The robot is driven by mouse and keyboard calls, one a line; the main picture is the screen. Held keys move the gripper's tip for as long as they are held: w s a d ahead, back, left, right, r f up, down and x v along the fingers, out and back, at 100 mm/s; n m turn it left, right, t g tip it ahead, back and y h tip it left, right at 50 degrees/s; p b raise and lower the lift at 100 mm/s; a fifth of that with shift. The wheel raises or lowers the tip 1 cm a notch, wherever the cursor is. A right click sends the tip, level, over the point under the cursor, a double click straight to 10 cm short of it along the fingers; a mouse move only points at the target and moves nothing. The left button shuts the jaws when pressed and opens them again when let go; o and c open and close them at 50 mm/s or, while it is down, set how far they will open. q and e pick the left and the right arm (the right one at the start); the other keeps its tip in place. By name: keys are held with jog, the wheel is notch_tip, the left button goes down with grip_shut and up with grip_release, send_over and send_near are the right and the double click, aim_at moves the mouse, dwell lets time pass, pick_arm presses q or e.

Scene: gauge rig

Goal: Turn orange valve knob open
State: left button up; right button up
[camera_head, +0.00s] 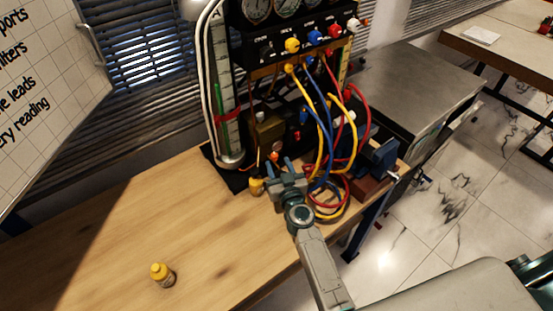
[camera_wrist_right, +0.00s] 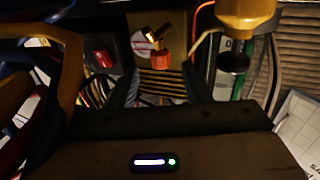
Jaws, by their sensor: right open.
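The orange valve knob (camera_head: 275,157) is small in the head view, low on the front of the gauge rig, just beyond my right gripper (camera_head: 280,168). In the right wrist view the knob (camera_wrist_right: 163,61) sits below a brass fitting, ahead of my right gripper (camera_wrist_right: 160,82). It shows between the two dark fingers, which are spread apart with nothing held. I cannot tell whether the fingers touch the knob. My left gripper is not in view.
Red, blue and yellow hoses (camera_head: 330,125) hang and coil right of my gripper. A yellow container (camera_head: 256,187) stands close on its left. A blue vise (camera_head: 382,158) sits at the bench's right end.

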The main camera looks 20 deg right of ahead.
aim_at(274, 157)
jog(key=shift+w+r, duration=0.15)
jog(key=shift+w, duration=1.1)
grip_shut()
